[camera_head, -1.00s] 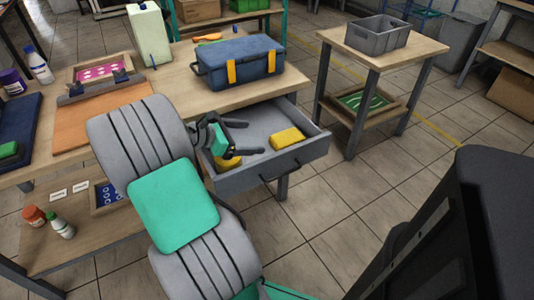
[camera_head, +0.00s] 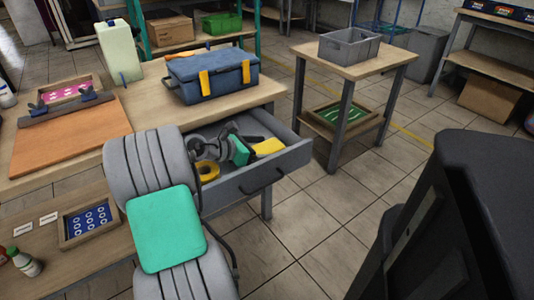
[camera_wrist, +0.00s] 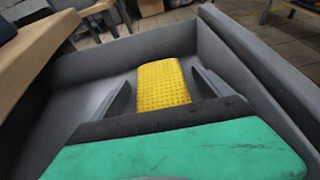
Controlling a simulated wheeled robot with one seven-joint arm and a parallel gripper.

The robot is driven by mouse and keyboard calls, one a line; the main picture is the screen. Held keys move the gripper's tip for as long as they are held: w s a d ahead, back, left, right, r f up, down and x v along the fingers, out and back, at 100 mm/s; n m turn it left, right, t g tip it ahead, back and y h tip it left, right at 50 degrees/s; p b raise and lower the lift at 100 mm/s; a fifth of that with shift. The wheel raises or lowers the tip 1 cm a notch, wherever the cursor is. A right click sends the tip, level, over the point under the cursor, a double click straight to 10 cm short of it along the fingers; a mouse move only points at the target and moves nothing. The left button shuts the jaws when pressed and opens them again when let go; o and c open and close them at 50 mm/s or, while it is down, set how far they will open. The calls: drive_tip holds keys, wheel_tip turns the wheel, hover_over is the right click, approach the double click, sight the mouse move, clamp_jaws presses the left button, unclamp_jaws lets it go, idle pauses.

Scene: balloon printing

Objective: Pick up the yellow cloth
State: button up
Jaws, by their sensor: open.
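The yellow cloth (camera_wrist: 162,84) is a folded block with a dimpled surface. It lies in the open grey drawer (camera_head: 283,166). In the wrist view it sits between the two dark fingers of my gripper (camera_wrist: 163,90), with gaps on both sides. The fingers are open and do not appear to touch it. In the head view the cloth (camera_head: 269,146) shows just right of my gripper, which partly hides it. Its near end is hidden by my gripper's body in the wrist view.
A yellow tape roll (camera_head: 207,171) lies in the drawer near its left side. The drawer walls rise close around my gripper. A blue toolbox (camera_head: 213,76) stands on the table (camera_head: 150,98) above. A side table with a grey bin (camera_head: 349,46) stands to the right.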

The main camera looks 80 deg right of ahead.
drive_tip(key=shift+c, duration=0.2)
drive_tip(key=c, duration=1.3)
drive_tip(key=shift+c, duration=0.5)
drive_tip(key=shift+r, duration=0.1)
